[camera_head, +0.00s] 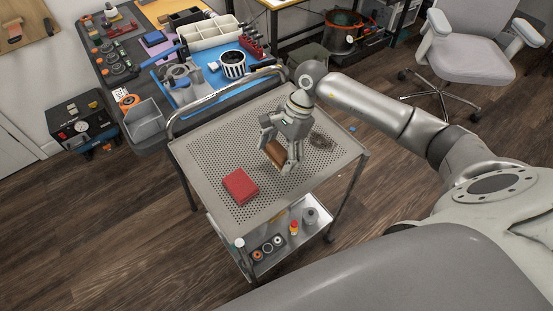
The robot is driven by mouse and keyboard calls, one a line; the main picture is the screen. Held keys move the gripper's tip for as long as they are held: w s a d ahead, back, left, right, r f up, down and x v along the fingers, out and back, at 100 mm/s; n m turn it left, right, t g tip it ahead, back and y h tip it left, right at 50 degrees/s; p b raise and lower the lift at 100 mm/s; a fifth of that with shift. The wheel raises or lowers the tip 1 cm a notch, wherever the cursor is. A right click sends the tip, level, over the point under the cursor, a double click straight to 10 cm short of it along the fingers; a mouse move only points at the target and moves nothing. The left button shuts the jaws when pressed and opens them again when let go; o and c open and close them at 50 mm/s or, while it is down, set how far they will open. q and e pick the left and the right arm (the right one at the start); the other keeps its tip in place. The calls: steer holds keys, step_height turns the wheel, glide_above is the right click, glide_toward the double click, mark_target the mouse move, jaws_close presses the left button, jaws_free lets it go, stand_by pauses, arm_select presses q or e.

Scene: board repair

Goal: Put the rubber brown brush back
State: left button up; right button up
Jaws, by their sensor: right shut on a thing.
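My right gripper (284,157) is over the top of the perforated metal cart (215,150). It is shut on a brown block-like thing, which looks like the rubber brown brush (276,152). The brush is tilted between the fingers. I cannot tell whether it touches the cart top. A red box-like block (240,186) lies on the cart top to the left of the gripper, apart from it. My left gripper is not in view.
A workbench with a blue mat (190,96), a white divided organizer (207,33) and tools stands behind the cart. A dark round mesh-like thing (322,141) lies right of the gripper. The cart's lower shelf (270,262) holds small bottles and rolls. A grey chair (470,50) stands at the back right.

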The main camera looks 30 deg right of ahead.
mark_target(276, 163)
steer(key=x, duration=0.1)
steer(key=p+x, duration=0.1)
steer(key=x, duration=0.1)
steer(key=shift+w+d+f, duration=0.15)
steer(key=shift+d+f, duration=0.1)
steer(key=shift+d, duration=0.05)
steer(key=shift+f, duration=0.2)
steer(key=shift+f, duration=0.2)
steer(key=o, duration=0.9)
steer(key=shift+r, duration=0.1)
steer(key=shift+o, duration=0.2)
